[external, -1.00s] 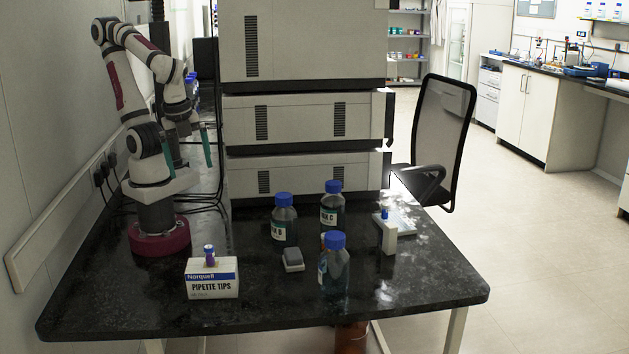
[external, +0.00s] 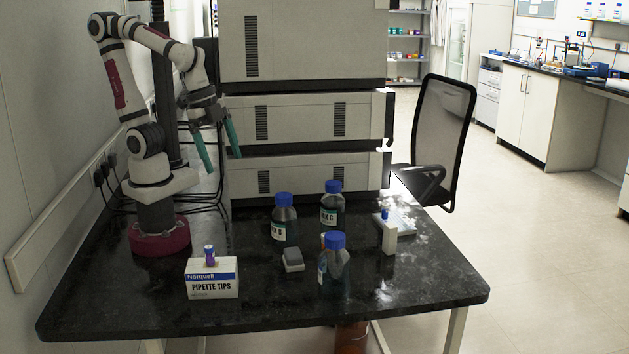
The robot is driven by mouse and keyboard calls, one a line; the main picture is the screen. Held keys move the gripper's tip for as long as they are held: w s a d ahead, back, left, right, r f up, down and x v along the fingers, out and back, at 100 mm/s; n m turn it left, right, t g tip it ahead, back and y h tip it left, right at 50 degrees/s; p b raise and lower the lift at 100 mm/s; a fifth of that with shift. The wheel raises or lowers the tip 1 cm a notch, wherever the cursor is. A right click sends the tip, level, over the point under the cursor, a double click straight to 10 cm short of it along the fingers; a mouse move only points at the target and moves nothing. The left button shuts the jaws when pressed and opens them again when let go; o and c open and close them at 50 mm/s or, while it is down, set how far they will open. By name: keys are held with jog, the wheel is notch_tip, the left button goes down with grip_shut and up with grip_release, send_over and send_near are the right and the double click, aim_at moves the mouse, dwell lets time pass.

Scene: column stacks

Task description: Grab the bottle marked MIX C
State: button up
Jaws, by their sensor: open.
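The MIX C bottle (external: 332,209) is a clear bottle with a blue cap and a label reading "X C" in part. It stands upright toward the back of the black bench, in front of the stacked instrument. A similar blue-capped bottle (external: 284,222) stands to its left, its label partly readable and ending in what looks like B. A third blue-capped bottle (external: 334,266) stands nearer the camera, its label turned mostly away. My gripper (external: 222,163) has teal fingers spread apart. It is empty, in the air left of the bottles and higher than them.
A small grey block (external: 292,260) lies between the bottles. A white holder with a blue cap (external: 389,236) stands right. The stacked instrument (external: 305,120) bounds the back.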

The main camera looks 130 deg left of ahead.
jog(key=w+a+f+n+t+y, duration=0.1)
jog(key=w+a+n+t, duration=0.15)
jog(key=w+a, duration=0.35)
jog(key=r+n+t+y, duration=0.2)
jog(key=n+t+y, duration=0.25)
jog(key=n, duration=0.25)
send_over(333, 205)
jog(key=s+d, duration=0.4)
jog(key=s+a+f+n+y, duration=0.1)
jog(key=a+f+y, duration=0.1)
jog(key=a, duration=0.2)
notch_tip(333, 205, down, 12)
jog(key=x, duration=0.7)
jog(key=shift+w+a+f, duration=0.15)
jog(key=shift+w, duration=0.15)
grip_shut()
jog(key=shift+y, duration=0.25)
